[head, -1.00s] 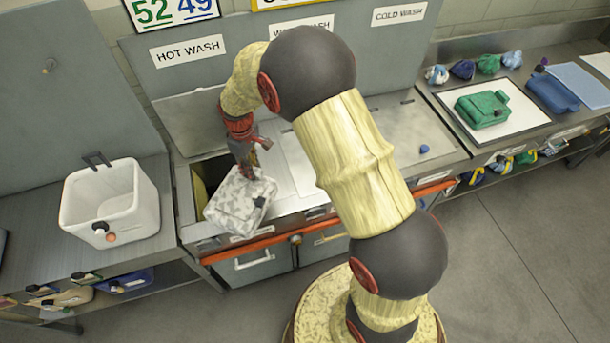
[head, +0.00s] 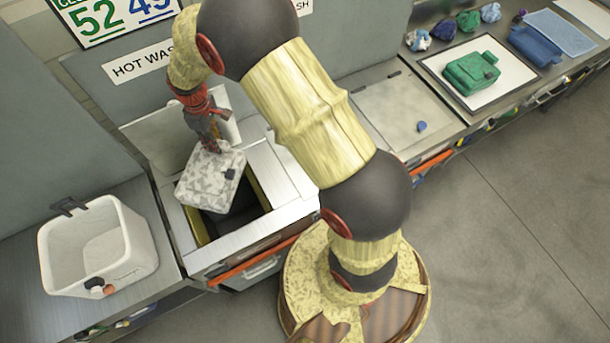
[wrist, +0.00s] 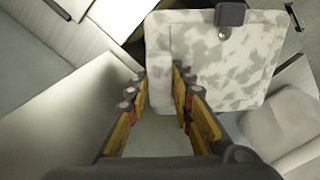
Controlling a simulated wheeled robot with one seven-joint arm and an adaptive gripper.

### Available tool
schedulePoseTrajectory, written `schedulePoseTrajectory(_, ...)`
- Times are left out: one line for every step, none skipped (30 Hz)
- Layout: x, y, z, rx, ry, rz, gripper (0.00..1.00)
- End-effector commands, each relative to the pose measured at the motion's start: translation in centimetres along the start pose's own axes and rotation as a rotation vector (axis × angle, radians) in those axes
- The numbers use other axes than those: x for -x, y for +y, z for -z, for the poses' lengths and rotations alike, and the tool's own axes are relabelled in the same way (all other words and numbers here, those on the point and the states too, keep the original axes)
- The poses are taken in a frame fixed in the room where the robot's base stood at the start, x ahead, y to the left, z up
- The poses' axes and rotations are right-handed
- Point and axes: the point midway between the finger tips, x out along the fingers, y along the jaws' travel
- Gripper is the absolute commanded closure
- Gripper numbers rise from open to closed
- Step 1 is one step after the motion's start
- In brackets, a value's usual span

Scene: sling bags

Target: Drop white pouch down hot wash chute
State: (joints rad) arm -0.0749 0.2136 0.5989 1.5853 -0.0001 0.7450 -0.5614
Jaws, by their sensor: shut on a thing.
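The white pouch (head: 210,178) has grey blotches and a dark clasp. My gripper (head: 213,147) is shut on its upper edge and holds it hanging over the open hot wash chute (head: 240,222). In the wrist view the pouch (wrist: 215,60) hangs just past my fingers (wrist: 163,95), its dark clasp at the top. The chute is a dark opening with yellow inner sides under the "HOT WASH" sign (head: 140,65). Its lid (head: 160,140) stands raised behind. The pouch covers part of the opening, and I cannot tell whether its lower edge is below the rim.
A white bin (head: 97,250) stands on the counter at left. To the right is a closed chute lid with a small blue knob (head: 421,126). Farther right, a green bag (head: 472,72) lies on a white board, with a blue bag (head: 535,45) beyond.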

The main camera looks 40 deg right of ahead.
Motion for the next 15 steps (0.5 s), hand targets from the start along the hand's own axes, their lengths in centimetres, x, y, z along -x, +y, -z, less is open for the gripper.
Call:
schedulePoseTrajectory(-0.2, 0.0, 0.0, 0.0, 0.0, 0.0, 1.0)
schedulePoseTrajectory(-0.4, 0.0, 0.0, 0.0, 0.0, 0.0, 1.0)
schedulePoseTrajectory(-0.6, 0.0, 0.0, 0.0, 0.0, 0.0, 1.0)
schedulePoseTrajectory(-0.8, 0.0, 0.0, 0.0, 0.0, 0.0, 1.0)
schedulePoseTrajectory(-1.1, 0.0, 0.0, 0.0, 0.0, 0.0, 1.0)
schedulePoseTrajectory(-1.5, 0.0, 0.0, 0.0, -0.001, 0.0, 1.0)
schedulePoseTrajectory(-1.8, 0.0, 0.0, 0.0, -0.001, 0.0, 1.0)
schedulePoseTrajectory(-2.1, 0.0, 0.0, 0.0, -0.001, 0.0, 1.0)
schedulePoseTrajectory(-2.5, 0.0, 0.0, 0.0, 0.0, 0.0, 1.0)
schedulePoseTrajectory(-2.9, 0.0, 0.0, 0.0, 0.0, 0.0, 1.0)
schedulePoseTrajectory(-3.3, 0.0, 0.0, 0.0, 0.0, 0.0, 1.0)
schedulePoseTrajectory(-3.7, 0.0, 0.0, 0.0, 0.0, 0.0, 1.0)
schedulePoseTrajectory(-4.1, 0.0, 0.0, 0.0, 0.0, 0.0, 1.0)
schedulePoseTrajectory(-4.4, 0.0, 0.0, 0.0, 0.0, 0.0, 1.0)
schedulePoseTrajectory(-4.8, 0.0, 0.0, 0.0, 0.0, 0.0, 1.0)
